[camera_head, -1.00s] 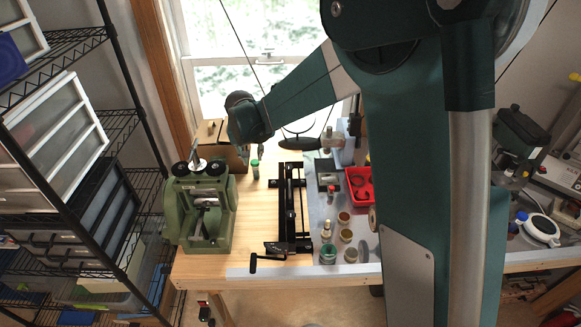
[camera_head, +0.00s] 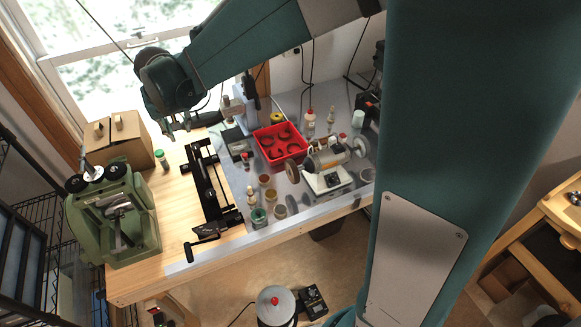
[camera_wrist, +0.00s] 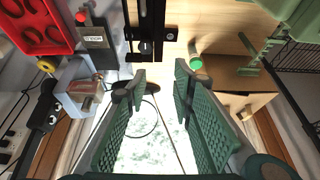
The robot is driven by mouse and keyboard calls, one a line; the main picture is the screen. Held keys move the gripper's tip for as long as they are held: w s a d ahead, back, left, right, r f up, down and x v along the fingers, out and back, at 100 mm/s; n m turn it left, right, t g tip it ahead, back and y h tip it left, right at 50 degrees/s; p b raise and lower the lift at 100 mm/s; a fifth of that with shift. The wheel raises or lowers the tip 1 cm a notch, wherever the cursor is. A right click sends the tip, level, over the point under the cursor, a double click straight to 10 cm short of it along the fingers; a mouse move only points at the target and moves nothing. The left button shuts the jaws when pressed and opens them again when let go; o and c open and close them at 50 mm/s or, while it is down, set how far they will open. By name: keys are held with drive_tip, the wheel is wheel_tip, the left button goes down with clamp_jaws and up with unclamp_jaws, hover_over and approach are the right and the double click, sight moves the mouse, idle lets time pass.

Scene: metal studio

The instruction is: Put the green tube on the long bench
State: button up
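A small tube with a green cap (camera_head: 162,158) stands upright on the wooden part of the long bench (camera_head: 178,208), between the cardboard box and the black rail device. In the wrist view the green tube (camera_wrist: 196,66) shows just beyond the tip of the right-hand finger, apart from it. My gripper (camera_head: 180,126) hangs above the back of the bench, a little right of the tube. In the wrist view its two fingers (camera_wrist: 158,88) are spread with nothing between them.
A green machine (camera_head: 115,215) stands at the bench's left end. A cardboard box (camera_head: 120,140) is behind the tube. A black rail device (camera_head: 208,190) lies to its right. A red tray (camera_head: 280,143), small jars and a bench grinder (camera_head: 328,160) occupy the metal top. Bare wood lies left of the rail.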

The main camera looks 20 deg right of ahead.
drive_tip(key=s+d+r, duration=0.6)
drive_tip(key=s+d, duration=0.3)
drive_tip(key=s, duration=0.1)
drive_tip(key=s+d, duration=0.4)
drive_tip(key=s, duration=0.4)
drive_tip(key=s+d+t, duration=0.1)
drive_tip(key=s+d, duration=0.4)
drive_tip(key=s, duration=0.3)
drive_tip(key=s+d+f+t, duration=0.1)
drive_tip(key=s+d, duration=0.4)
drive_tip(key=s, duration=0.3)
